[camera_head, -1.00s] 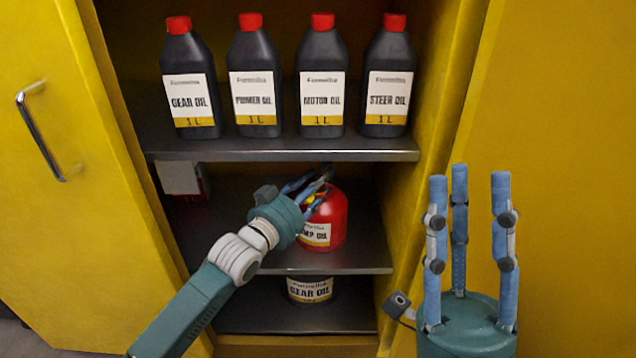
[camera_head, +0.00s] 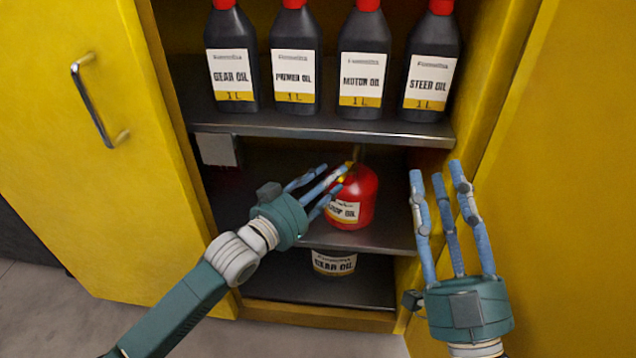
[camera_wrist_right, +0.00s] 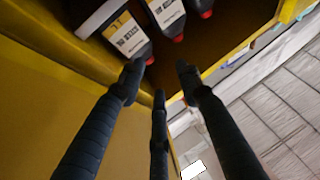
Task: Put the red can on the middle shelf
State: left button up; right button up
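The red can (camera_head: 362,198) stands upright on the middle shelf (camera_head: 395,236) of the yellow cabinet, its label facing out. My left gripper (camera_head: 335,183) is just left of and in front of the can, its fingers spread and beside the can's upper left side. Whether a finger touches the can is unclear. My right gripper (camera_head: 446,190) is raised at the right, in front of the cabinet's right side, fingers apart and empty. Its open fingers also show in the right wrist view (camera_wrist_right: 158,85).
Several black oil bottles (camera_head: 360,65) stand on the upper shelf (camera_head: 300,126). A gear oil container (camera_head: 334,263) is on the bottom shelf (camera_head: 290,287). The left door (camera_head: 90,170) with its handle (camera_head: 92,105) stands open. A grey-white box (camera_head: 219,150) is at the middle level's back left.

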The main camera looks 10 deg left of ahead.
pick_arm(q)
jog(key=s+a+r+n+t+y, duration=0.2)
jog(key=s+a+r+t, duration=0.1)
jog(key=s, duration=0.5)
jog(key=s+a+r+n+t+y, duration=0.2)
jog(key=s+a+r, duration=0.3)
jog(key=s+r, duration=0.3)
jog(key=shift+s+r+n+t+y+p, duration=0.2)
jog(key=shift+s+n+t+y+p, duration=0.15)
jog(key=shift+n+t, duration=0.2)
pick_arm(e)
jog(key=f+g, duration=0.1)
jog(key=w+f, duration=0.1)
jog(key=f, duration=0.1)
jog(key=w+f+g+h, duration=0.1)
jog(key=shift+w+f+g, duration=0.1)
jog(key=shift+f+g, duration=0.2)
jog(key=shift+f, duration=0.1)
